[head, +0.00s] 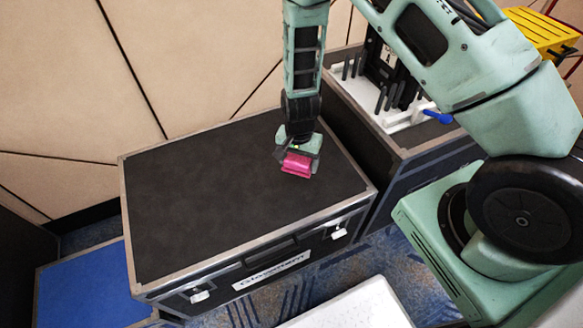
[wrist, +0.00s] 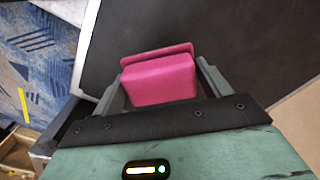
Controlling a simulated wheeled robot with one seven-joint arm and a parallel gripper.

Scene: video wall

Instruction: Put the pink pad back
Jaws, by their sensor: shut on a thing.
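The pink pad (head: 297,164) is a small block with a flat flange along one side. My gripper (head: 295,158) is shut on it, over the right part of the dark top of a flight case (head: 220,200). In the wrist view the pink pad (wrist: 160,78) sits between the two grey fingers of my gripper (wrist: 160,85), with its flange at the far side. I cannot tell whether the pad touches the case top or hangs just above it.
An open case (head: 400,150) with a white insert, dark upright parts and a blue item (head: 437,117) stands at the right. A yellow box (head: 540,32) is behind it. A blue-topped case (head: 85,285) is at lower left, a white surface (head: 350,308) at the front.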

